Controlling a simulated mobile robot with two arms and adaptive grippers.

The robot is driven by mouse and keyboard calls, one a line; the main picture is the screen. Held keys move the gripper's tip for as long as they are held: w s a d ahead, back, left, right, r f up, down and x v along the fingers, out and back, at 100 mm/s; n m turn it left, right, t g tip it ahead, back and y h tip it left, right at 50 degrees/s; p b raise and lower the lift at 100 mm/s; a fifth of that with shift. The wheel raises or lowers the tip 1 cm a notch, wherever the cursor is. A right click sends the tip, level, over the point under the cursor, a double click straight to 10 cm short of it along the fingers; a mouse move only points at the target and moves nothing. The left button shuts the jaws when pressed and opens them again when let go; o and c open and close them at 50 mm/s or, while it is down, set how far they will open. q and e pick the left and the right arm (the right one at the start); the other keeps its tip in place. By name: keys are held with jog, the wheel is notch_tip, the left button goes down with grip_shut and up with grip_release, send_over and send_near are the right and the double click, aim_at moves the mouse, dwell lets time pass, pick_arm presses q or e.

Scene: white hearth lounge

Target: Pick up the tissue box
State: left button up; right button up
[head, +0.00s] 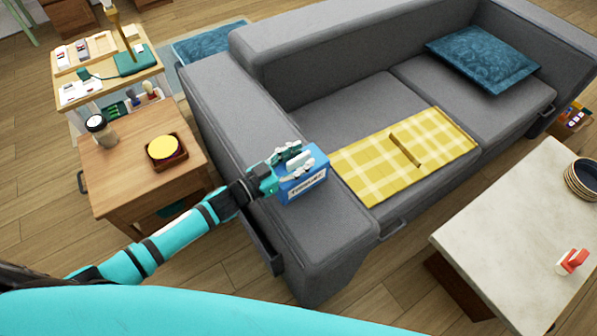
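The tissue box (308,186) is blue with a white label on its front side. It sits on the grey armrest of the sofa, at the middle of the head view. The fingers hide part of the top. I cannot tell whether they touch the box or grip it. My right gripper is out of view.
A yellow checked blanket (372,171) lies on the grey sofa (340,108), right of the box. A wooden side table (122,186) with a jar (101,131) and a yellow-topped dish (165,149) stands left. A pale coffee table (500,225) stands at the right.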

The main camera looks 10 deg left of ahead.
pick_arm(q)
grip_shut()
dwell(0.5)
